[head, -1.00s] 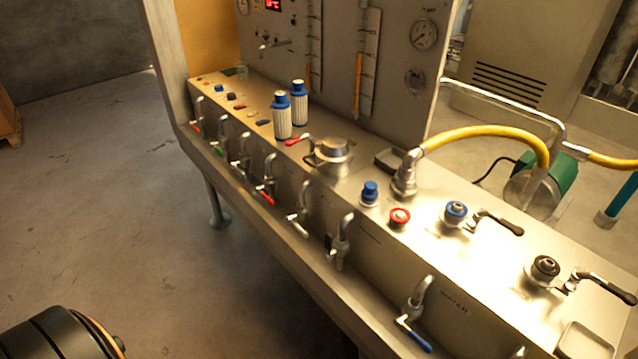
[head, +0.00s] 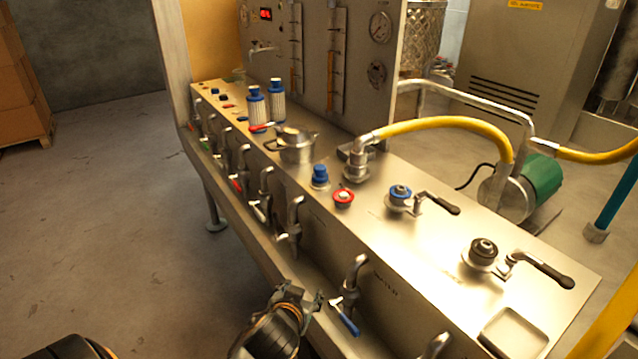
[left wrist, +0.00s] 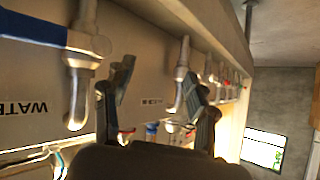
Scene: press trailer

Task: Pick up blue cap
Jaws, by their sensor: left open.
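A small blue cap (head: 320,174) stands on the steel bench top, left of a red knob. Another blue-topped cap (head: 400,191) sits further right beside a black-handled lever. I cannot tell which one the task names. My left gripper (head: 310,298) is low in front of the bench's front face, below the level of both caps and apart from them. Its two fingers show in the left wrist view (left wrist: 160,92), spread and with nothing held between them. Neither cap can be made out in the left wrist view. My right gripper is not in view.
Taps line the bench front, including a blue-handled tap (head: 346,316) close to my left gripper. A red knob (head: 343,198), a steel pot (head: 296,148) and a yellow hose (head: 450,124) are near the caps. Two blue-topped filters (head: 257,110) stand further left.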

